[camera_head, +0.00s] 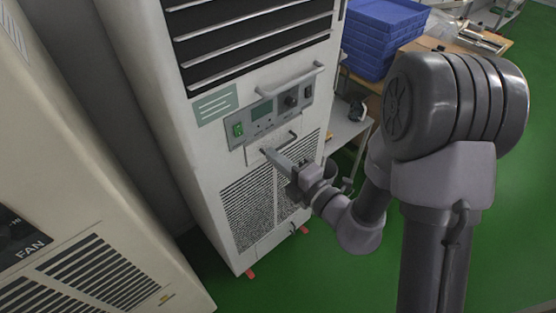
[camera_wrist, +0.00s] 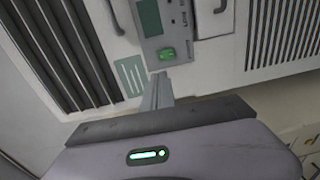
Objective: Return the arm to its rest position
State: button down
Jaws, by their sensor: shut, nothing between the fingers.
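My gripper (camera_head: 266,152) is at the end of my arm, in front of the tall white cabinet (camera_head: 215,165). Its fingers are together and hold nothing. In the head view the fingertips overlap the area just below the control panel (camera_head: 268,114), by the small lower handle (camera_head: 285,141). In the wrist view the closed fingers (camera_wrist: 157,88) point at the panel, close to the green switch (camera_wrist: 167,54). I cannot tell whether the fingertips touch the cabinet front. The arm reaches out from the right side of the head view.
A long handle (camera_head: 290,79) sticks out above the panel. A second beige unit marked FAN (camera_head: 60,185) stands at the left. Stacked blue crates (camera_head: 383,38) and a grey table (camera_head: 345,130) are behind the arm. Green floor (camera_head: 520,220) is open at the right.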

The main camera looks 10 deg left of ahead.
jog(key=shift+s+d, duration=0.25)
jog(key=shift+d, duration=0.05)
jog(key=s+a+r+n+g+b, duration=0.1)
jog(key=s+n+g+b, duration=0.2)
jog(key=s+n+g, duration=0.5)
jog(key=s+a+r+n+g+b, duration=0.25)
jog(key=s+n, duration=0.65)
jog(key=n, duration=0.5)
jog(key=s+d+f+n+t+h+b, duration=0.1)
jog(key=s+d+f+n+h+b, duration=0.15)
jog(key=d+n, duration=0.35)
jog(key=s+d+f+n+h+b, duration=0.2)
jog(key=d+f+n+h, duration=0.2)
jog(key=d+n, duration=0.2)
jog(key=w+d+r+n+t+h+b, duration=0.1)
jog(key=d+n+t+h, duration=0.3)
jog(key=d, duration=0.5)
jog(key=shift+w+r+n+h, duration=0.45)
jog(key=shift+w+r+n, duration=0.25)
jog(key=shift+n, duration=0.2)
